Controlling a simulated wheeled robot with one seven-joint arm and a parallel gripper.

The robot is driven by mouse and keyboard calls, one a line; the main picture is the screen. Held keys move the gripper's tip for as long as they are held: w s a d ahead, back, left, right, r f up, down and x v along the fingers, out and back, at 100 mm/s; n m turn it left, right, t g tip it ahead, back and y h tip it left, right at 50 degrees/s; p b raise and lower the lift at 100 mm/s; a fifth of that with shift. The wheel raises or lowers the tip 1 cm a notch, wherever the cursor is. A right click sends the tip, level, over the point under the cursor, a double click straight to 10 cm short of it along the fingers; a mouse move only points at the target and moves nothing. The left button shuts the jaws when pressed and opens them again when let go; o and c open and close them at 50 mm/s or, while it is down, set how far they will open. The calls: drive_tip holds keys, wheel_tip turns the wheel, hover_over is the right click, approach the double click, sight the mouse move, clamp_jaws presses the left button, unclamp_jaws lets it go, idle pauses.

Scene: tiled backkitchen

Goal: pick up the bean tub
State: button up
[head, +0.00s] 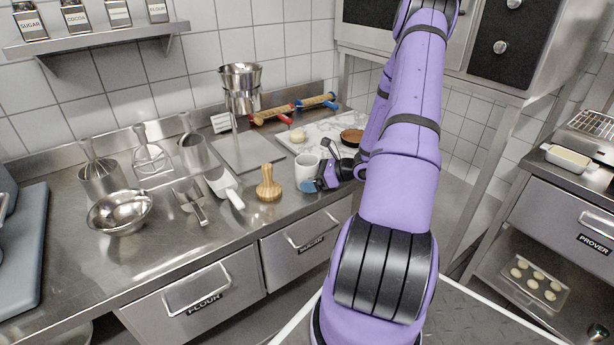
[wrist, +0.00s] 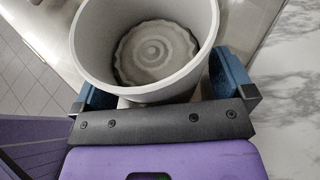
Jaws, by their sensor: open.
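The tub (head: 306,171), a pale grey-white round container, stands upright on the steel counter near its front edge; I take it for the bean tub, though no label shows. In the wrist view, I look down into the tub (wrist: 100,45), which shows a grey ringed pattern at its bottom. My gripper (head: 318,178) is open beside the tub, at its right in the head view. In the wrist view, the blue fingers of my gripper (wrist: 162,88) lie on either side of the tub's near part. Whether they touch it, I cannot tell.
A marble slab (head: 335,130) with a dough ball (head: 297,135) and a brown round dish (head: 352,136) lies behind. A metal bowl (head: 120,212) is farther left.

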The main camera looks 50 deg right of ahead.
drive_tip(key=c, duration=1.1)
drive_tip(key=shift+r, duration=0.1)
